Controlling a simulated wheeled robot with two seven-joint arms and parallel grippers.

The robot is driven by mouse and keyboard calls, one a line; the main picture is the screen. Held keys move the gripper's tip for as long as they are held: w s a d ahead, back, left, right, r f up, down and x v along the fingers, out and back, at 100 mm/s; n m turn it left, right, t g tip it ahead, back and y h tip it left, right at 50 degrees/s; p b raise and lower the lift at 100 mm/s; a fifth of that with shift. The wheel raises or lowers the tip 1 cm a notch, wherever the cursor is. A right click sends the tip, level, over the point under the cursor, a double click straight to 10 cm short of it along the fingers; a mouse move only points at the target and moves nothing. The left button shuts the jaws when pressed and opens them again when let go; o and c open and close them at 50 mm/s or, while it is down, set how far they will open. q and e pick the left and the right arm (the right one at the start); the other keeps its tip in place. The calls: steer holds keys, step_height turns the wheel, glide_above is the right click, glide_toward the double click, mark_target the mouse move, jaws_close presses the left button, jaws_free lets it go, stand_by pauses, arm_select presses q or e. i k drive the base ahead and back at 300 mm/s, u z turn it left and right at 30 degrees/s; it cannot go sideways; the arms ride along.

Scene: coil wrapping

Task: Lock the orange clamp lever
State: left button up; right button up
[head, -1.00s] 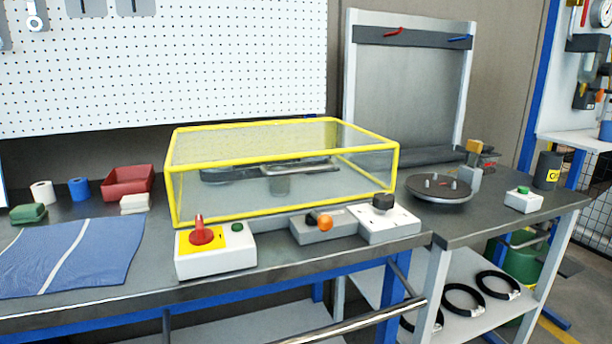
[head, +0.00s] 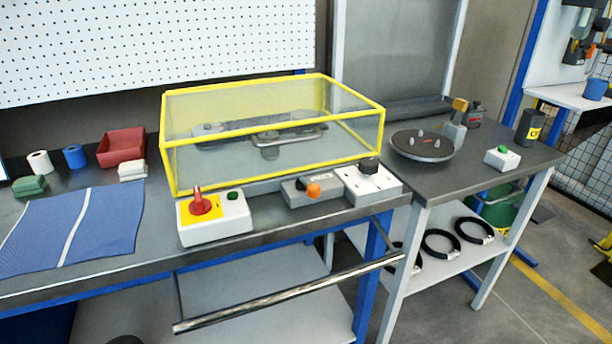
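The orange clamp lever shows as an orange knob (head: 313,190) on a small grey box (head: 297,193) at the front edge of the bench, in front of the yellow-framed clear guard. The knob sits at the box's front right. From here I cannot tell whether the lever is locked. Neither of my grippers is in view.
The yellow-framed guard (head: 275,128) covers a mechanism on the bench. A white box with a red handle (head: 200,204) stands left of the lever, and a white box with a black knob (head: 369,166) right. A round turntable (head: 422,146) is on the right table. A metal rail (head: 290,291) runs in front.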

mark_target(312, 190)
steer(key=u, duration=0.55)
steer(key=k, duration=1.35)
steer(key=u, duration=0.2)
steer(key=i, duration=0.75)
steer(key=u, duration=0.35)
